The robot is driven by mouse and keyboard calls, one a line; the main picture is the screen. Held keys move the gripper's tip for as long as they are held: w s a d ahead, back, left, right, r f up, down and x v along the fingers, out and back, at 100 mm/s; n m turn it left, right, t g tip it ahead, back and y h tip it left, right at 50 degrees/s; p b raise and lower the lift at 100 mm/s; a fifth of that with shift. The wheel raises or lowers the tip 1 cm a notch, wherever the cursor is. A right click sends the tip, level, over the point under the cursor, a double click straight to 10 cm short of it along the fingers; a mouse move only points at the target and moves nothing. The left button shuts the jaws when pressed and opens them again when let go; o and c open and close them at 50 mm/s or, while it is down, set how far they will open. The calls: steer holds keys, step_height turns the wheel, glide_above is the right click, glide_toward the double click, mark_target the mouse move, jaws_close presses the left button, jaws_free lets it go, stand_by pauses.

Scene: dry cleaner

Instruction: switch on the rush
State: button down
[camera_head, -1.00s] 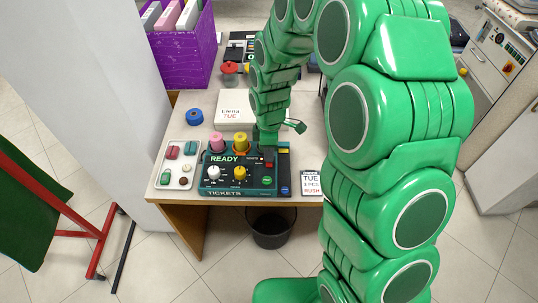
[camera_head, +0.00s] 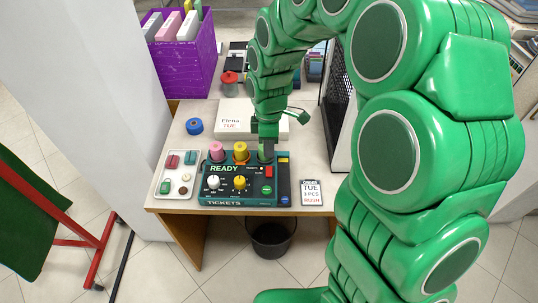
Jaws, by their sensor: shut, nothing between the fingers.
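The dark green ticket machine (camera_head: 222,196) sits at the front of the counter, marked TICKETS, with READY on its display. It has a white knob (camera_head: 213,183), a yellow knob (camera_head: 239,183), a small red switch-like part (camera_head: 268,171) at the right, and green and blue buttons near its right edge. My gripper (camera_head: 266,157) is shut and empty, pointing down at the machine's back right, just behind the red part. Whether it touches the machine I cannot tell. A ticket card (camera_head: 311,193) reading TUE, 3 PCS, RUSH lies right of the machine.
Pink (camera_head: 216,151) and yellow (camera_head: 240,151) rolls stand along the machine's back. A tray (camera_head: 164,186) of small pieces lies to its left. A white box (camera_head: 231,112) marked Elena TUE and a blue roll (camera_head: 194,126) are behind. A dark bin (camera_head: 271,239) stands below.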

steer(key=r, duration=0.5)
steer(key=shift+s+r, duration=0.35)
steer(key=shift+r, duration=0.05)
steer(key=s+d+r+m, duration=0.2)
steer(key=s+d+m, duration=0.3)
steer(key=s, duration=0.4)
steer(key=s+d+r+m, duration=0.3)
steer(key=s+d+m, duration=0.2)
steer(key=s+m, duration=0.2)
steer(key=s+d+r+m, duration=0.3)
steer(key=s+d+m, duration=0.2)
steer(key=s, duration=0.6)
steer(key=shift+s+d+r+m, duration=0.15)
steer(key=shift+s+d+m, duration=0.1)
steer(key=shift+d+m, duration=0.2)
stand_by(0.6)
